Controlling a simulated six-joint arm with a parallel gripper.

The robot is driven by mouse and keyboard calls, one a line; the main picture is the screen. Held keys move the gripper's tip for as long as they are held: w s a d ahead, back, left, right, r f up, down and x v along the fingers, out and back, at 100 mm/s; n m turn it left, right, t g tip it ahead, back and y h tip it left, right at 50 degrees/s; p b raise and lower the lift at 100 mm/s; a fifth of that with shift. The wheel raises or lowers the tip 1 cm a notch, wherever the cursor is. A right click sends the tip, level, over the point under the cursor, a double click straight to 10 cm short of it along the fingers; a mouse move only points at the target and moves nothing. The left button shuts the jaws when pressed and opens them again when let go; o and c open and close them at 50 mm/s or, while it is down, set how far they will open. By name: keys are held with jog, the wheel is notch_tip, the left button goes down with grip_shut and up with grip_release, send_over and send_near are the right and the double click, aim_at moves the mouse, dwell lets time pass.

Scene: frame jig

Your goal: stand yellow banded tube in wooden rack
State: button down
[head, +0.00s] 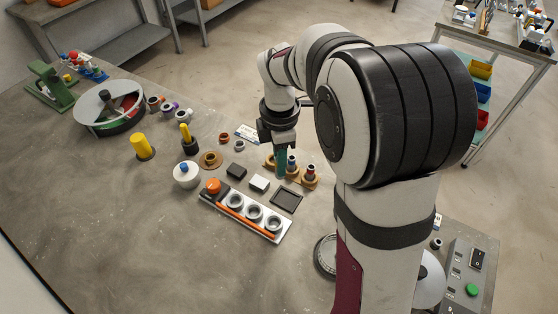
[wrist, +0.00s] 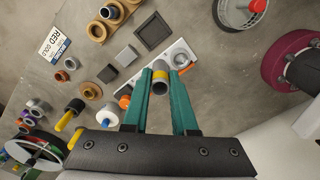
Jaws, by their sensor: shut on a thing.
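My gripper (wrist: 161,77) has teal fingers and is shut on a grey tube with a yellow band (wrist: 160,78), held between the fingertips in the wrist view. In the head view my gripper (head: 281,168) is beside the left end of the wooden rack (head: 301,181), and the held tube is hidden there. The rack holds a tube with a blue top (head: 291,161) and a tube with a dark red top (head: 310,171). In the wrist view part of the rack (wrist: 96,33) shows at the top left, apart from the held tube.
A white tray (head: 250,226) with several grey rings and an orange pen lies in front of the rack. A black square tray (head: 286,200), a white block (head: 259,183) and a white jar (head: 186,175) stand nearby. The bench front left is clear.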

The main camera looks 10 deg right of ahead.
jog(key=w+f, duration=0.3)
jog(key=w, duration=0.2)
jog(key=w+d+f, duration=0.1)
jog(key=w+f, duration=0.3)
jog(key=w, duration=0.1)
jog(key=w+f, duration=0.4)
jog(key=shift+w+d, duration=0.4)
jog(key=shift+f, duration=0.55)
jog(key=shift+f, duration=0.1)
jog(key=shift+f, duration=1.1)
jog(key=c, duration=0.6)
grip_release()
